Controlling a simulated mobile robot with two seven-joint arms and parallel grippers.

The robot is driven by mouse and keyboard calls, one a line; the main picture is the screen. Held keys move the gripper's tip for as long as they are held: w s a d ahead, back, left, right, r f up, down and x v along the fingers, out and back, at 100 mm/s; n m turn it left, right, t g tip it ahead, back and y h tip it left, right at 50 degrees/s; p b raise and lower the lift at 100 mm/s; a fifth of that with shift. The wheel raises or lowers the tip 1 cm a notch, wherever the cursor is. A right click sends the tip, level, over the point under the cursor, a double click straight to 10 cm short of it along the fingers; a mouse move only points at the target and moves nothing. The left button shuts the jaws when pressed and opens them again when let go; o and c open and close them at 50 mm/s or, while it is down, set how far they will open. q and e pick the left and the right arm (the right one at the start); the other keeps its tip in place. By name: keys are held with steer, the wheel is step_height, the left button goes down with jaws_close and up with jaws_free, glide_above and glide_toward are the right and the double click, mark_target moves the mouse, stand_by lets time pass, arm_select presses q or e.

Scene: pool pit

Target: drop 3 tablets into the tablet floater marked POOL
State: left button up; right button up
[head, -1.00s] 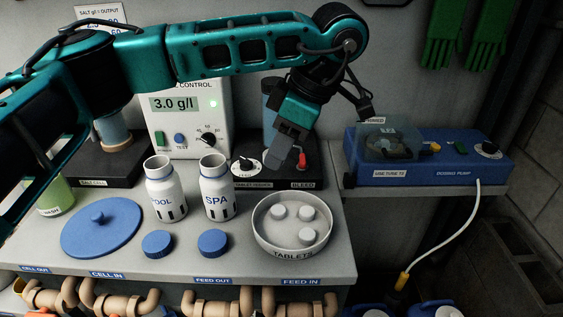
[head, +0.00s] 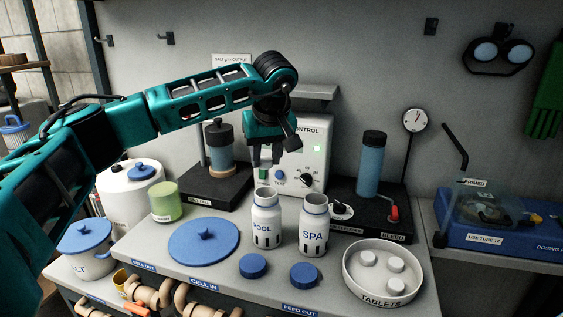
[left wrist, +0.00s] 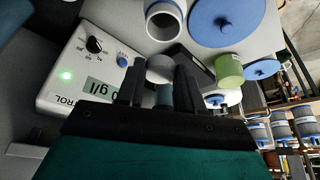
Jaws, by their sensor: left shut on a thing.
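The POOL floater (head: 266,222) is a white bottle standing upright and uncapped on the bench, its inside not visible to me. The similar SPA floater (head: 314,228) stands uncapped to its right. A round white tray marked TABLETS (head: 381,299) holds three white tablets (head: 368,258). My left gripper (head: 266,163) points down above and slightly behind the POOL floater's mouth, apart from it. It is shut on a whitish tablet (left wrist: 160,68), seen between the fingertips in the left wrist view; an open floater mouth (left wrist: 165,20) shows beyond. My right gripper is not in view.
Two blue caps (head: 253,266) lie in front of the floaters. A large blue lid (head: 204,241) lies to the left, with a green cup (head: 166,202) behind it. The control box (head: 312,170) stands close behind my gripper. A blue cylinder (head: 370,168) stands behind the tray.

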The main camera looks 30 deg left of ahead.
mark_target(267, 167)
arm_select(q)
steer(key=shift+f, duration=1.2)
step_height(267, 167, down, 2)
steer(key=shift+b, duration=0.6)
steer(key=shift+f+b, duration=0.6)
steer(key=shift+f, duration=0.25)
steer(key=shift+r+p, duration=0.1)
steer(key=shift+p, duration=0.2)
steer(key=o, duration=1.1)
